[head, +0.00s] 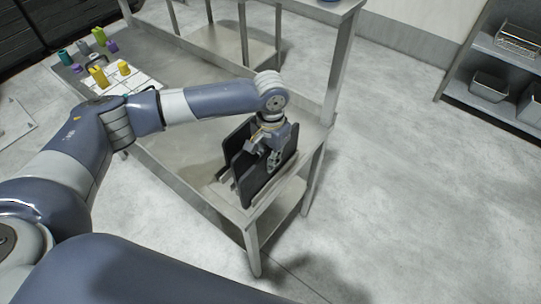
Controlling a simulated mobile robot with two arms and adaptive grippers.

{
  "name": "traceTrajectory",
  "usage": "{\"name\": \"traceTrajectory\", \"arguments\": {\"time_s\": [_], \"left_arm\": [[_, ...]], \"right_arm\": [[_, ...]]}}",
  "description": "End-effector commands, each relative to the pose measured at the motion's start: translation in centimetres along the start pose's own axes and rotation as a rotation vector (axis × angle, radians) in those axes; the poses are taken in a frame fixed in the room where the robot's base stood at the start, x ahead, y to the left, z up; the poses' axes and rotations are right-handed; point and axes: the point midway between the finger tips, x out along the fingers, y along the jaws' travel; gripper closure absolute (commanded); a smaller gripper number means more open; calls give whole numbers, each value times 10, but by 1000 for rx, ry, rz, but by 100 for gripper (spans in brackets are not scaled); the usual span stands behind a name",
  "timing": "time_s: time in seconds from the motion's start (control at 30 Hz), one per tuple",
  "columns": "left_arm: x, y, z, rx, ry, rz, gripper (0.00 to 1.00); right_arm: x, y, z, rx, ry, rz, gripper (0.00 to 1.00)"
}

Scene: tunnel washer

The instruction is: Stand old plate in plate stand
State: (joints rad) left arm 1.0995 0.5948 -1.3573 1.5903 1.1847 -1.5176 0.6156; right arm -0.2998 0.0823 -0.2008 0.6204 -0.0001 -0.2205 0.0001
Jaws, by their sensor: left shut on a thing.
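My left gripper (270,157) reaches down over the near right end of a metal table and is shut on a dark, flat, upright plate (262,185), which I take to be the old plate. Another dark upright panel (239,142) stands close behind and to the left. The plate stand (224,178) shows as light grey pieces low around the dark panels. The gripper and panels hide much of it, so I cannot tell whether the held plate rests fully in it. My right gripper is not in view.
A shelf rack with metal pans (489,87) stands at right. The floor on the right is clear.

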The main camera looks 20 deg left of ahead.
Motion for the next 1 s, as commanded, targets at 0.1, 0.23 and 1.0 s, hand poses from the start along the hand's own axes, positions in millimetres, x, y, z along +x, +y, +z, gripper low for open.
{"name": "traceTrajectory", "arguments": {"time_s": [0.1,0.23,1.0], "left_arm": [[1,0,-1,0,2,1,100],[2,0,-1,0,2,0,100],[8,0,-1,0,3,0,100]], "right_arm": [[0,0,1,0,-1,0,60],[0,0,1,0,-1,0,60],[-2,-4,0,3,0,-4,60]]}}
